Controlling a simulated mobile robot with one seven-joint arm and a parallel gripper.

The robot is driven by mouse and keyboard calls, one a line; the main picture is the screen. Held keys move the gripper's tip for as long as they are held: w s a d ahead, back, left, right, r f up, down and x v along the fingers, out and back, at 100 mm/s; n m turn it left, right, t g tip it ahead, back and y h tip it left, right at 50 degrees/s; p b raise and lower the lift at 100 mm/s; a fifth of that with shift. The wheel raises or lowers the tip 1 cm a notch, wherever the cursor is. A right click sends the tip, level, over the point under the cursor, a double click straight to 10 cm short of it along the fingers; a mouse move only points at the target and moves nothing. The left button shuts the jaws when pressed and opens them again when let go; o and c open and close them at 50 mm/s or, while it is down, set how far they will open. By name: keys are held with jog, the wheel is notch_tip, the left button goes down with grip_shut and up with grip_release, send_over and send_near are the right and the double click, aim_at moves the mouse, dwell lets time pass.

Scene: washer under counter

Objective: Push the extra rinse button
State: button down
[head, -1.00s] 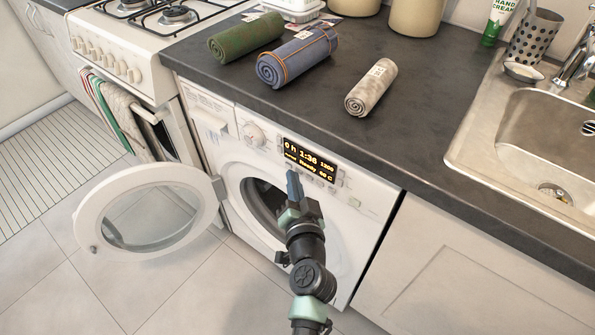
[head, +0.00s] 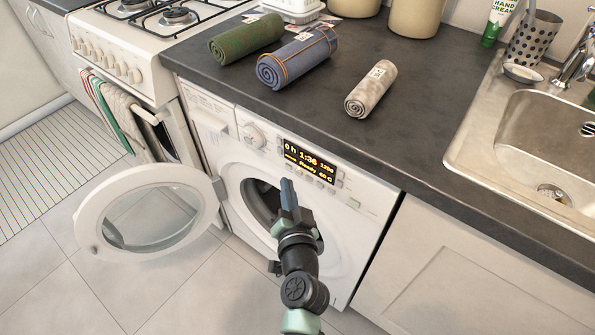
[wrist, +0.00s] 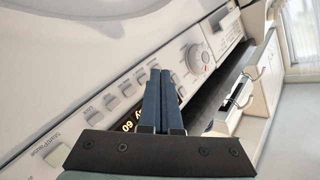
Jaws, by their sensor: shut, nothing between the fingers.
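The white washing machine (head: 352,225) stands under the counter with its round door open to the left. Its lit display (head: 311,164) reads 1:36 and Ready. A row of small buttons (head: 318,183) runs below the display, and several buttons (wrist: 110,103) show in the wrist view. Their labels are too small to tell which one is extra rinse. My gripper (head: 287,181) is shut and empty, its fingertips in front of the panel just below the display's left end. In the wrist view its blue fingers (wrist: 160,76) cover part of the display. I cannot tell whether they touch the panel.
The open washer door (head: 152,214) hangs left of the drum opening. The programme dial (head: 252,136) sits left of the display, and the start/pause button (wrist: 56,155) at the panel's other end. Rolled towels (head: 298,56) lie on the dark counter (head: 420,120) above.

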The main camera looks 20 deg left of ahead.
jog(key=shift+s+a+p, duration=0.2)
jog(key=shift+s+a, duration=0.1)
jog(key=shift+s, duration=0.5)
jog(key=shift+s+a+p, duration=0.15)
jog(key=shift+s+a, duration=0.1)
jog(key=shift+s, duration=0.5)
jog(key=shift+s+a+p, duration=0.2)
jog(key=shift+s+a, duration=0.1)
jog(key=shift+s, duration=0.5)
jog(key=w+d+r+n+t, duration=0.2)
jog(key=w+r+t, duration=0.1)
jog(key=r, duration=1.2)
jog(key=w+d+r+n+t, duration=0.2)
jog(key=d+r, duration=0.1)
jog(key=r, duration=1.2)
jog(key=s+d+r+m+t+h+p, duration=0.1)
jog(key=s+d+r+t+h, duration=0.25)
jog(key=r, duration=0.65)
jog(key=s+d+r+t+h+p, duration=0.15)
jog(key=s+d+r, duration=0.35)
jog(key=r, duration=0.6)
jog(key=s+d+r+m+t+h, duration=0.1)
jog(key=s+d+r+t+h, duration=0.15)
jog(key=s+r, duration=0.55)
notch_tip(320, 180, up, 19)
jog(key=w+p, duration=0.2)
jog(key=p, duration=1.5)
jog(key=shift+w+f, duration=0.2)
